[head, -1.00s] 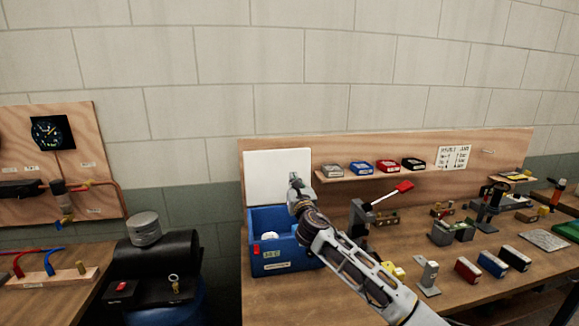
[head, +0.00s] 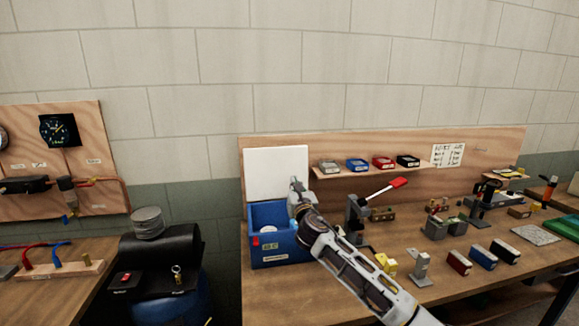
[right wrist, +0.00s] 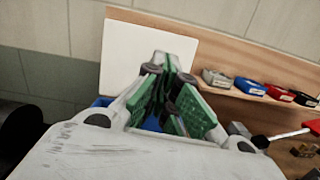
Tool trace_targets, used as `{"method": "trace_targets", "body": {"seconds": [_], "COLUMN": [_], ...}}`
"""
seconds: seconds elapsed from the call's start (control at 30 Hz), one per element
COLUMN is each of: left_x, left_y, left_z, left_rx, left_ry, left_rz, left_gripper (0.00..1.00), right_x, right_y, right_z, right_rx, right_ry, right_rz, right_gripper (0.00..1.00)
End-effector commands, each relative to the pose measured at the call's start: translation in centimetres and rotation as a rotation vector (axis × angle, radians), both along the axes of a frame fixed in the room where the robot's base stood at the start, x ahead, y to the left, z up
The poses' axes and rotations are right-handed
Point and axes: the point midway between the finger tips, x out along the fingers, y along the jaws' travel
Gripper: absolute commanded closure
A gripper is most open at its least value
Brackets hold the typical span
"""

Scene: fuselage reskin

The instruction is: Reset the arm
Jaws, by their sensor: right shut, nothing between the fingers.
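My right arm comes in from the lower right of the head view. Its gripper (head: 297,188) is above the right rear part of the blue bin (head: 283,257), in front of the white panel (head: 276,173). In the right wrist view the gripper (right wrist: 175,62) has its fingers together, with green pads and nothing held between them. The white panel stands behind it there, and a bit of the blue bin shows beneath. A small white item lies in the bin; the arm hides part of the bin's right side. My left gripper is not in view.
A shelf (head: 345,175) with several coloured boxes is right of the panel. A red-handled lever press (head: 357,215), a yellow piece (head: 386,263) and several small blocks stand on the bench (head: 290,305). A black drum-like stand (head: 160,250) is at left, across a gap.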

Motion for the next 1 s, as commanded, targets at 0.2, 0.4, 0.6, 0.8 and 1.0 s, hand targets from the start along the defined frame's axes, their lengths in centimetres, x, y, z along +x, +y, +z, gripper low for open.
{"method": "trace_targets", "body": {"seconds": [0.2, 0.4, 0.6, 0.8, 1.0], "left_x": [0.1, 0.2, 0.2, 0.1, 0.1], "left_y": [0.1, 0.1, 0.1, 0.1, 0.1], "left_z": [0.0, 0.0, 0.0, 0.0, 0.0], "left_rx": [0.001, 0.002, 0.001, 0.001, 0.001], "left_ry": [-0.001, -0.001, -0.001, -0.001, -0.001], "left_rz": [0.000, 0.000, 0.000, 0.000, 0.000], "left_gripper": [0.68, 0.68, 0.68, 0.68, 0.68], "right_x": [-0.8, -1.8, -3.7, -6.3, -9.1], "right_y": [-0.2, -0.7, -1.6, -3.0, -4.5], "right_z": [-1.5, -3.4, -6.8, -10.5, -14.3], "right_rx": [0.081, 0.203, 0.399, 0.639, 0.871], "right_ry": [0.044, 0.106, 0.209, 0.325, 0.434], "right_rz": [-0.003, -0.014, -0.043, -0.095, -0.165], "right_gripper": [1.00, 1.00, 1.00, 1.00, 1.00]}}
